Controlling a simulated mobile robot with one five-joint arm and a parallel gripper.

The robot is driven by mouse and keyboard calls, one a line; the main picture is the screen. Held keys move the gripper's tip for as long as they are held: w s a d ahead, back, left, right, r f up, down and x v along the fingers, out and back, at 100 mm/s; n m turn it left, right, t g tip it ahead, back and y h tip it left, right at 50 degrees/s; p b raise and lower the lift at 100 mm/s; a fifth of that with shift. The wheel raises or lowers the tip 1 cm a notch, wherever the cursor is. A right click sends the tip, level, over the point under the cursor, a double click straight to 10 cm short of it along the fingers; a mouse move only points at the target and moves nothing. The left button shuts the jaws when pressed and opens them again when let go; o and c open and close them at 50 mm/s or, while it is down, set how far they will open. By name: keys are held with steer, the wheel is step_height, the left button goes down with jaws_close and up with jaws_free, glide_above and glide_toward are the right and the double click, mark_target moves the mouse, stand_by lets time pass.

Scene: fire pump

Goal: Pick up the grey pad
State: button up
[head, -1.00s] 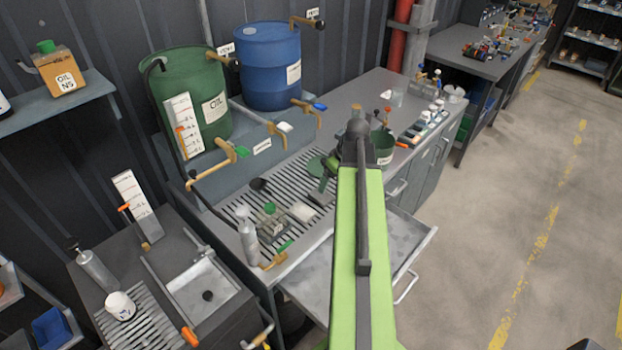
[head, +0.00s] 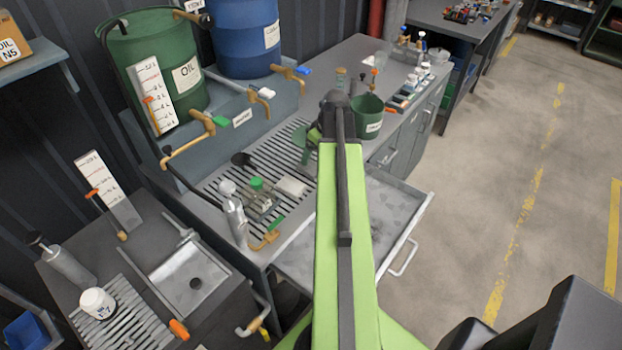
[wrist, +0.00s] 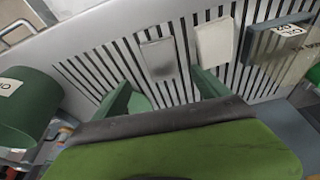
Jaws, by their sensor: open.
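A grey pad with a dark smudge (wrist: 158,58) lies on the slatted grating in the wrist view. A paler, cream-white pad (wrist: 214,42) lies just to its right; one pale pad (head: 292,186) shows on the grating in the head view. I cannot make out the smudged pad in the head view, where my arm covers part of the grating. My gripper (wrist: 161,83) is open and empty, its green fingers spread below and to either side of the smudged pad. In the head view only part of my gripper (head: 304,146) shows beside the arm's end.
A grey labelled block (wrist: 275,45) is right of the pads. A green cup (head: 368,117) stands right of my arm. An open drawer (head: 395,215) juts out in front.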

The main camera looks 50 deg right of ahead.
mark_target(310, 167)
steer(key=b+x, duration=0.1)
steer(key=x, duration=0.2)
steer(key=shift+r, duration=0.15)
steer(key=b+x, duration=0.5)
steer(key=shift+s+a, duration=0.1)
steer(key=shift+a, duration=0.1)
steer(key=shift+f, duration=0.25)
steer(key=c, duration=1.4)
